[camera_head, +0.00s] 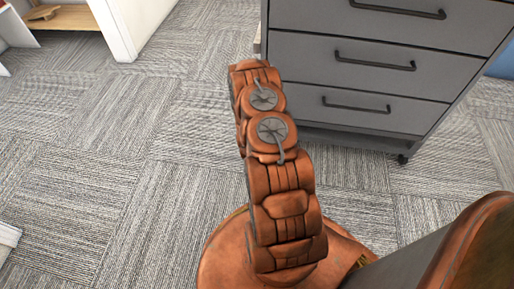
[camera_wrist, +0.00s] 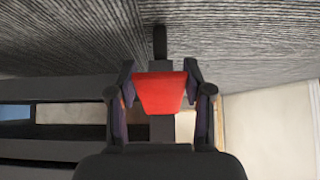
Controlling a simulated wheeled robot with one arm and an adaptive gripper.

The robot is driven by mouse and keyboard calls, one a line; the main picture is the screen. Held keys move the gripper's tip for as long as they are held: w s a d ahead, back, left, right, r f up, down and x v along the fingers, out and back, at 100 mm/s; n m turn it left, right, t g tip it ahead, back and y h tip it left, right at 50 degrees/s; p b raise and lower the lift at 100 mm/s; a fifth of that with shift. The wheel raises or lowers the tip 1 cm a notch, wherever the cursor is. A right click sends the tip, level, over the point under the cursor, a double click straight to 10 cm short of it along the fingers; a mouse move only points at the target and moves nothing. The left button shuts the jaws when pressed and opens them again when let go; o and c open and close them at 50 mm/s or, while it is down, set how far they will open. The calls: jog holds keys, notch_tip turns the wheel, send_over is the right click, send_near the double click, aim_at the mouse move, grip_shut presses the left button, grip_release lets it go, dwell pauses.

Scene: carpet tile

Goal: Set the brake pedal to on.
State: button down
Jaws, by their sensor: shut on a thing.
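In the wrist view, a red brake pedal (camera_wrist: 160,95) sits between the two dark fingers of my gripper (camera_wrist: 159,76). The gripper is shut on the pedal, with one finger at each side of it. A dark upright part, perhaps the caster wheel (camera_wrist: 160,42), shows just beyond the pedal, against the carpet. In the head view, my arm reaches to the left side of the grey drawer cabinet (camera_head: 390,88), and the gripper and pedal are hidden there. I cannot tell the pedal's exact tilt.
The cabinet has dark handles and a black caster (camera_head: 403,159) at its near right corner. Grey patterned carpet (camera_head: 100,150) lies open to the left. A white panel (camera_head: 130,25) stands at the upper left. In the wrist view, a pale surface (camera_wrist: 270,130) lies right of the gripper.

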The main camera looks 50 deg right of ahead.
jog(key=shift+s+d+f, duration=0.1)
jog(key=shift+s, duration=0.05)
jog(key=shift+c, duration=2.2)
grip_release()
jog(key=v, duration=1.2)
